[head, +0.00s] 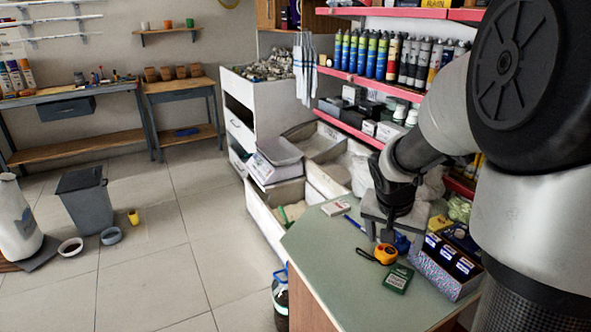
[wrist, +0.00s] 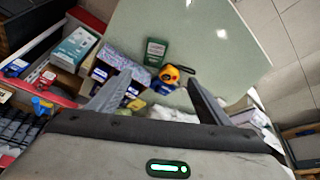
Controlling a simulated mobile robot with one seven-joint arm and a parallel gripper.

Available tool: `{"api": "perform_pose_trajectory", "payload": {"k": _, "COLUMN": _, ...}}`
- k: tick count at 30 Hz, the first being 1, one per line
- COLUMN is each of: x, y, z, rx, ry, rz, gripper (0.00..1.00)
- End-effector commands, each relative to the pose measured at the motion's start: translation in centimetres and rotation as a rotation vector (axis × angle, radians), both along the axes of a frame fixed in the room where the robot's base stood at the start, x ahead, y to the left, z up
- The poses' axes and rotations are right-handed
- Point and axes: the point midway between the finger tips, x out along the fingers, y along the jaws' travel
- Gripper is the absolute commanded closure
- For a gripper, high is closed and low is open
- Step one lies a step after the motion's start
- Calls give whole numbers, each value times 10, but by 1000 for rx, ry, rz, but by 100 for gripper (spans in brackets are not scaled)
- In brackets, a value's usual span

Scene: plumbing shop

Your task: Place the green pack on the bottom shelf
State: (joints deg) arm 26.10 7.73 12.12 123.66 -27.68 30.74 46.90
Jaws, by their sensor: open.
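The green pack (head: 398,279) lies flat on the green-topped counter (head: 330,262), near its right side. It also shows in the wrist view (wrist: 155,50), beyond my fingertips. My gripper (head: 386,236) is above the counter, pointing down, behind the pack in the head view. In the wrist view its two fingers (wrist: 157,85) are spread wide with nothing held between them. Low wooden shelves show under the left workbench (head: 80,146) and under the small table (head: 188,136); which one is the bottom shelf of the task, I cannot tell.
A yellow-orange tape measure (head: 385,254) lies beside the pack. A patterned box (head: 445,268) of dark packs stands to its right. A small white box (head: 335,208) lies at the counter's back. Red-edged shelves (head: 375,85) hold several spray cans. The left floor has a grey bin (head: 88,203).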

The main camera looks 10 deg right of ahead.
Motion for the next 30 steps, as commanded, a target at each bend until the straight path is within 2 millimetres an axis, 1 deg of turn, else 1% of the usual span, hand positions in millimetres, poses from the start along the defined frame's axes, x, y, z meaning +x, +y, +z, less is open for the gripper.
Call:
{"api": "perform_pose_trajectory", "payload": {"k": 1, "x": 4, "y": -10, "z": -13, "rx": 18, "ry": 2, "rz": -39, "gripper": 28}}
{"api": "perform_pose_trajectory", "payload": {"k": 3, "x": 8, "y": -18, "z": -24, "rx": 34, "ry": -3, "rz": -77, "gripper": 28}}
{"api": "perform_pose_trajectory", "payload": {"k": 8, "x": 13, "y": -26, "z": -42, "rx": 49, "ry": -9, "rz": -109, "gripper": 28}}
{"api": "perform_pose_trajectory", "payload": {"k": 11, "x": 17, "y": -30, "z": -60, "rx": 50, "ry": -9, "rz": -108, "gripper": 28}}
{"api": "perform_pose_trajectory", "payload": {"k": 18, "x": 31, "y": -45, "z": -109, "rx": 50, "ry": -7, "rz": -107, "gripper": 28}}
{"api": "perform_pose_trajectory", "payload": {"k": 21, "x": 36, "y": -51, "z": -126, "rx": 49, "ry": -7, "rz": -106, "gripper": 28}}
{"api": "perform_pose_trajectory", "payload": {"k": 24, "x": 40, "y": -55, "z": -138, "rx": 48, "ry": -9, "rz": -107, "gripper": 28}}
{"api": "perform_pose_trajectory", "payload": {"k": 30, "x": 43, "y": -59, "z": -148, "rx": 48, "ry": -10, "rz": -107, "gripper": 28}}
